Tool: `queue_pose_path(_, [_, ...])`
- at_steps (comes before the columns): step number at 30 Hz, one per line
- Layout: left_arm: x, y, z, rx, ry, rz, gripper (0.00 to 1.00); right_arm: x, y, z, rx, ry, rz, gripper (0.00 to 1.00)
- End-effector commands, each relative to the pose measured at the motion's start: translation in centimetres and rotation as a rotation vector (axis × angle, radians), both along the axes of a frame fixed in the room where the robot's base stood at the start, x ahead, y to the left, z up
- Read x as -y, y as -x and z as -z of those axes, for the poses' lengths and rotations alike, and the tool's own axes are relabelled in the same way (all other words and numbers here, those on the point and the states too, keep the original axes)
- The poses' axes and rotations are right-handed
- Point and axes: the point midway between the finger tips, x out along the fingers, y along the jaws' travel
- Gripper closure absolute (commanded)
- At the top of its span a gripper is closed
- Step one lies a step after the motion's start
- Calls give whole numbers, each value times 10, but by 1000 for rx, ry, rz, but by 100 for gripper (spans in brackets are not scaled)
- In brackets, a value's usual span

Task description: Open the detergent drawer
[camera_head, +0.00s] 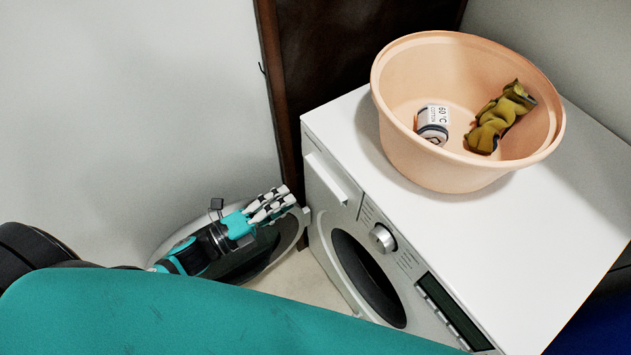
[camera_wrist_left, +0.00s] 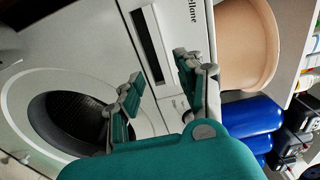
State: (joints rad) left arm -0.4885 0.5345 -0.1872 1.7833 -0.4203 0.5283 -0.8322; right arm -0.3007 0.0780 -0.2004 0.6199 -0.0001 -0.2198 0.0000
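The detergent drawer (camera_head: 333,178) is at the upper left of the front of the white washing machine (camera_head: 322,124) in the head view. It looks flush with the front. My left gripper (camera_head: 275,204) is left of the drawer in the head view, apart from it, with its fingers pointing towards the machine. In the left wrist view the fingers of this gripper (camera_wrist_left: 160,85) are spread with nothing between them, and the machine front lies beyond. My right gripper is not in view.
A round door (camera_head: 286,238) with a pale rim stands behind my left gripper. The machine's knob (camera_head: 382,238) and display (camera_head: 453,311) are right of the drawer. A peach basin (camera_head: 440,178) with a label roll and a cloth stands on top. Blue containers (camera_wrist_left: 250,115) show in the wrist view.

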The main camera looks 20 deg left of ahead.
Motion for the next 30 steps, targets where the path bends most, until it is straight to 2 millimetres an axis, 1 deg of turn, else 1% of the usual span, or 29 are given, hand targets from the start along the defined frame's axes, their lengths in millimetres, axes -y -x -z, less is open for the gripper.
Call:
queue_pose_path(1, [8, -11, -3, 5, 2, 0, 62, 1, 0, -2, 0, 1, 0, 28])
queue_pose_path(6, [29, -39, -2, 3, 1, 0, 62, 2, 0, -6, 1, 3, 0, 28])
queue_pose_path(12, [47, -61, -1, 1, 2, 0, 62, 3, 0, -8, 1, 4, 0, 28])
queue_pose_path(16, [53, -68, 0, 0, 1, -1, 62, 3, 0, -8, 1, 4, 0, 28])
queue_pose_path(25, [55, -69, 0, -1, 1, -1, 62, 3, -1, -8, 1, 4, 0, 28])
queue_pose_path(26, [55, -69, 0, -1, 1, -1, 64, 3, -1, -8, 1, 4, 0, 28])
queue_pose_path(30, [54, -69, 0, -1, 1, -1, 82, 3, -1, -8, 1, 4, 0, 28])
